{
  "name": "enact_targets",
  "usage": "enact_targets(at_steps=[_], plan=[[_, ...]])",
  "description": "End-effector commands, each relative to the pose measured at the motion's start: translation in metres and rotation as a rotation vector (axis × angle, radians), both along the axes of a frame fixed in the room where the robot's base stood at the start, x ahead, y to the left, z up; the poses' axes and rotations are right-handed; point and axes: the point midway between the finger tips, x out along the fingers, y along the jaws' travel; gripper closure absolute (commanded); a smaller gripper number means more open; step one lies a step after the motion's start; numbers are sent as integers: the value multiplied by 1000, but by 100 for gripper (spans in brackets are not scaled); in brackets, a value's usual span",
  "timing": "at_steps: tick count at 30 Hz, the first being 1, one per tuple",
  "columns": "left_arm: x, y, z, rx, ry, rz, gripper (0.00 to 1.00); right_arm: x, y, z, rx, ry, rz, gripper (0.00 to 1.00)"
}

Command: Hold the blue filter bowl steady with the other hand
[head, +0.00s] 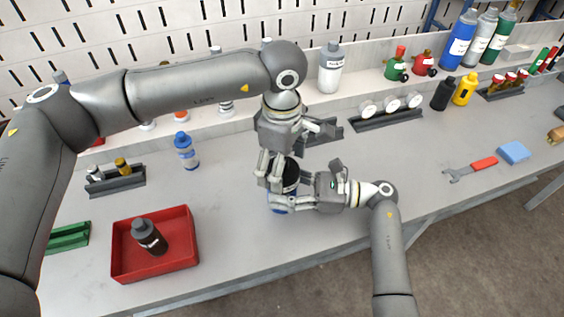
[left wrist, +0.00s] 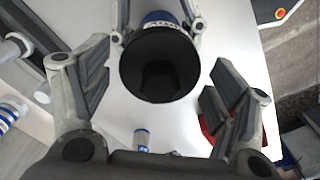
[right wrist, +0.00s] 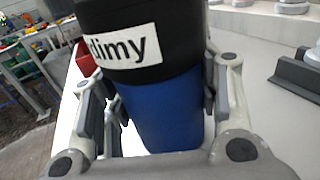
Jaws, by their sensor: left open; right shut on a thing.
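The blue filter bowl (head: 278,206) stands near the middle of the table under a black head. In the right wrist view the bowl (right wrist: 158,112) sits below the black head (right wrist: 140,38), which has a white label reading "dimy". My right gripper (head: 305,190) comes in from the right and is shut on the bowl, one finger on each side. My left gripper (head: 276,172) is over the black head with its fingers spread. In the left wrist view the head's round dark top (left wrist: 160,65) lies between the open left fingers, with gaps at both sides.
A red tray (head: 122,262) holding a dark bottle (head: 149,236) stands at the front left. A blue-capped bottle (head: 186,150) stands left of the grippers. Black racks and several bottles line the back. A red-handled wrench (head: 470,169) and blue sponge (head: 514,153) lie right.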

Motion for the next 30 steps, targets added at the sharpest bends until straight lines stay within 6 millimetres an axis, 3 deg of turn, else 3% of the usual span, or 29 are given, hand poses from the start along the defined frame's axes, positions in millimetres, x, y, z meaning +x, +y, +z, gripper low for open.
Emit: enact_targets(at_steps=[12, 26, 30], plan=[[0, 0, 0, 0, 0, 426, 20, 0, 0, 0, 0, 0, 0, 73], [0, 0, 0, 0, 0, 505, 20, 0, 0, 0, 0, 0, 0, 73], [0, 0, 0, 0, 0, 622, 20, 0, 0, 0, 0, 0, 0, 73]])
